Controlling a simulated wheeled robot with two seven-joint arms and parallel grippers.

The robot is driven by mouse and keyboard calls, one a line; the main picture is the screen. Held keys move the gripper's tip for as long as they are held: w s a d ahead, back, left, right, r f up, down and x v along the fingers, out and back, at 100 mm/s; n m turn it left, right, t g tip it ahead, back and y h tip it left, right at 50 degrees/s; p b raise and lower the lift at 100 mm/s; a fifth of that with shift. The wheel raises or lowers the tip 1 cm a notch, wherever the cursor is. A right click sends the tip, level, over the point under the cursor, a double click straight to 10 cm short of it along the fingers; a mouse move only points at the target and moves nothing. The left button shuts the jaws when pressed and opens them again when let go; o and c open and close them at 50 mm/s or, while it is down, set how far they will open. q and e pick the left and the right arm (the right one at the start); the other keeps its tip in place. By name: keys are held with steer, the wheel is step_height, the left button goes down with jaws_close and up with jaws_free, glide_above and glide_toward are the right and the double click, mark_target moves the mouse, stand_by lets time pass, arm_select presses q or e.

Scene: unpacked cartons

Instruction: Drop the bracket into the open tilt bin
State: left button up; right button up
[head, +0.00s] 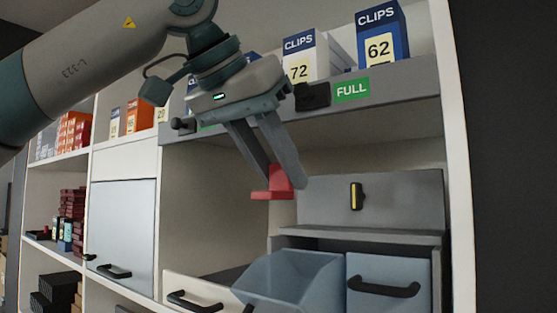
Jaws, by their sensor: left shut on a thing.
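The red bracket (272,185) is held between the fingertips of my left gripper (283,182), which is shut on it. The bracket hangs in the air, above and a little left of the open tilt bin (290,274) in this view. The tilt bin is blue-grey, tipped forward, and its open top shows at the bottom centre. The bracket is apart from the bin. The inside bottom of the bin cannot be seen. My right gripper is not in view.
A closed bin (388,284) with a black handle stands right of the open one. A grey panel (380,203) with a yellow-black latch rises behind. Above, a shelf edge with a green FULL label (351,89) carries clips boxes (382,40). A partly open drawer (190,294) is lower left.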

arm_select(q)
steer(key=shift+a+f, duration=0.15)
steer(key=shift+f, duration=0.35)
steer(key=shift+s+a+f, duration=0.1)
steer(key=shift+f, duration=1.65)
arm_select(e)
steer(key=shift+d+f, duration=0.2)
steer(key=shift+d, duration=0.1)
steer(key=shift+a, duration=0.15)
arm_select(q)
steer(key=o, duration=1.1)
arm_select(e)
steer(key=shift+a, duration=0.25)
arm_select(q)
steer(key=shift+r+b, duration=0.1)
steer(key=shift+b, duration=0.2)
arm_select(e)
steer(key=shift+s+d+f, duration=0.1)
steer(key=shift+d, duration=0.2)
